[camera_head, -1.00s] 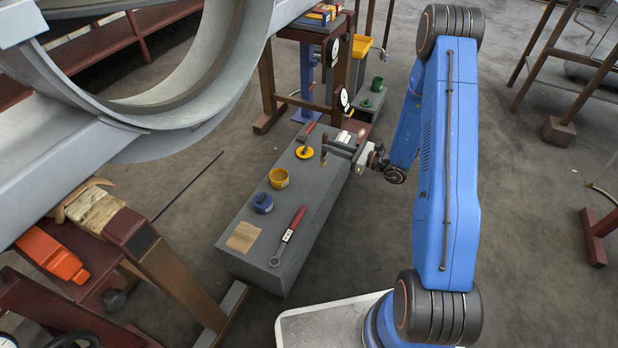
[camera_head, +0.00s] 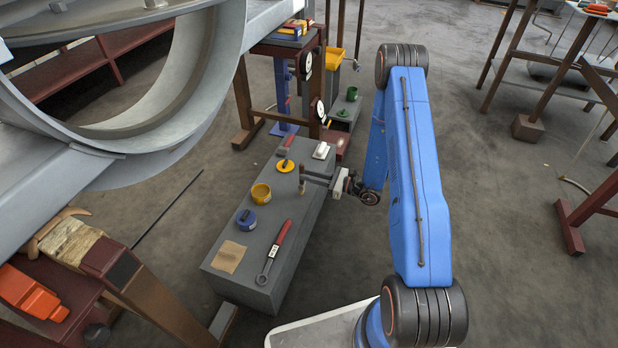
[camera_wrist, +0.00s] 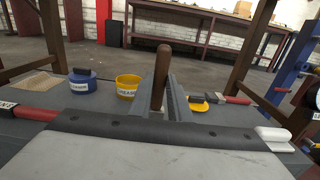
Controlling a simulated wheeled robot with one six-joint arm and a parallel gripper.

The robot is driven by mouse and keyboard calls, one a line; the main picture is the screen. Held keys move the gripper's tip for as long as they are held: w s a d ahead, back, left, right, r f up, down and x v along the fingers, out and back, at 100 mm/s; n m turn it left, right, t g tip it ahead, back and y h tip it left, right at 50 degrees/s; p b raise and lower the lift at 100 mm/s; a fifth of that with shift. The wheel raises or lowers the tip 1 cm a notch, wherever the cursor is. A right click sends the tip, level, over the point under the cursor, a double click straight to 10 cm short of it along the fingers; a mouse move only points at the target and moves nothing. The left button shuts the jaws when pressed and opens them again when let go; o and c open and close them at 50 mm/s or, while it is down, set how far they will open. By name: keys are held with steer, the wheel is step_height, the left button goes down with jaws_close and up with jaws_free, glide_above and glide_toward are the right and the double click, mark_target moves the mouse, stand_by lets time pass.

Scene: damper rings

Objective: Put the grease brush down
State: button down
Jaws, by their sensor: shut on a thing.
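My gripper (camera_head: 302,180) is shut on the brown wooden handle of the grease brush (camera_wrist: 161,75), which stands roughly upright between the two grey fingers. In the head view only a small brown piece of the brush (camera_head: 301,188) shows at the fingertips, over the right side of the grey bench (camera_head: 230,286). The brush's lower end is hidden by the gripper in the wrist view, and I cannot tell whether it touches the bench. A yellow grease pot (camera_head: 261,194) stands to the left of the gripper; it also shows in the wrist view (camera_wrist: 127,87).
On the bench are a blue tin (camera_head: 246,220), a red-handled wrench (camera_head: 275,250), a tan cloth (camera_head: 229,257), a yellow disc (camera_head: 286,166), a red-handled tool (camera_head: 288,143) and a white block (camera_head: 321,150). A large grey ring (camera_head: 190,80) overhangs at left. Bare bench top lies around the pot.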

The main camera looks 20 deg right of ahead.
steer(key=shift+f, duration=0.45)
steer(key=c, duration=1.7)
jaws_free()
steer(key=shift+f, duration=0.1)
steer(key=shift+o, duration=0.2)
